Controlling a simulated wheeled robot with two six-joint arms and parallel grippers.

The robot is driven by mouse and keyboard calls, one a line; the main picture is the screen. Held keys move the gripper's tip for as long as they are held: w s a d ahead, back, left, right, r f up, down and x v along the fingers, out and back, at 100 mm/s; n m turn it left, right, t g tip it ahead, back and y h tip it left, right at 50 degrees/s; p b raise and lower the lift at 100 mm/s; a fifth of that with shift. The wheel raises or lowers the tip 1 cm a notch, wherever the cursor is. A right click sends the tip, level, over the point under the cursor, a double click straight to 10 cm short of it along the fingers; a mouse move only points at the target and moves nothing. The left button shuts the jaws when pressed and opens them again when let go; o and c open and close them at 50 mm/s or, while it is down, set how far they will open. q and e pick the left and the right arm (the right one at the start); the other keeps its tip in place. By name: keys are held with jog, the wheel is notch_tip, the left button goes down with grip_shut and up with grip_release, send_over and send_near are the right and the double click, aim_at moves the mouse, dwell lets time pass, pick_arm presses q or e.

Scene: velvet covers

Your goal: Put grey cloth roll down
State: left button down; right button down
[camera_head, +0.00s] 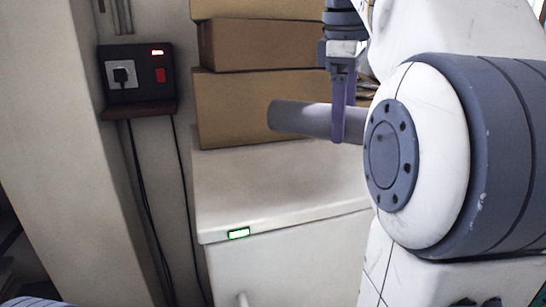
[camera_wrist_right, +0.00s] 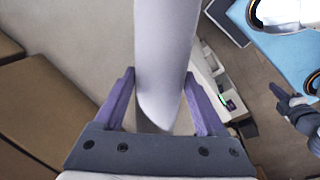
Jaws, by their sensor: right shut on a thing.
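The grey cloth roll (camera_head: 303,118) is held sideways above the white cabinet top (camera_head: 270,185) in the head view. My right gripper (camera_head: 340,138) points down and is shut on the roll, with its purple fingers on either side of it. In the right wrist view the roll (camera_wrist_right: 166,60) lies between the two fingers of the right gripper (camera_wrist_right: 160,95). The roll's right end is hidden behind my arm in the head view. My left gripper does not show in the head view.
Stacked cardboard boxes (camera_head: 245,95) stand at the back of the cabinet, close behind the roll. A black wall socket panel (camera_head: 138,95) with hanging cables is at the left. The cabinet's visible top in front of the boxes is clear. A small green-lit label (camera_head: 239,233) marks its front edge.

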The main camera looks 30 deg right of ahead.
jog(key=w+d+f+p, duration=0.1)
jog(key=w+f, duration=0.1)
jog(key=w, duration=0.1)
jog(key=w+d+f, duration=0.1)
jog(key=w+f, duration=0.1)
jog(key=w, duration=0.2)
jog(key=w+d+f+p, duration=0.1)
jog(key=w+f, duration=0.1)
jog(key=w, duration=0.2)
jog(key=shift+d+f+p, duration=0.25)
jog(key=shift+f+p, duration=0.05)
jog(key=shift+w+f, duration=0.1)
jog(key=shift+f, duration=2.05)
jog(key=shift+f, duration=0.1)
grip_release()
jog(key=shift+r, duration=0.45)
notch_tip(320, 180, up, 11)
jog(key=s+a+p, duration=0.1)
jog(key=a, duration=0.1)
jog(key=shift+s, duration=0.15)
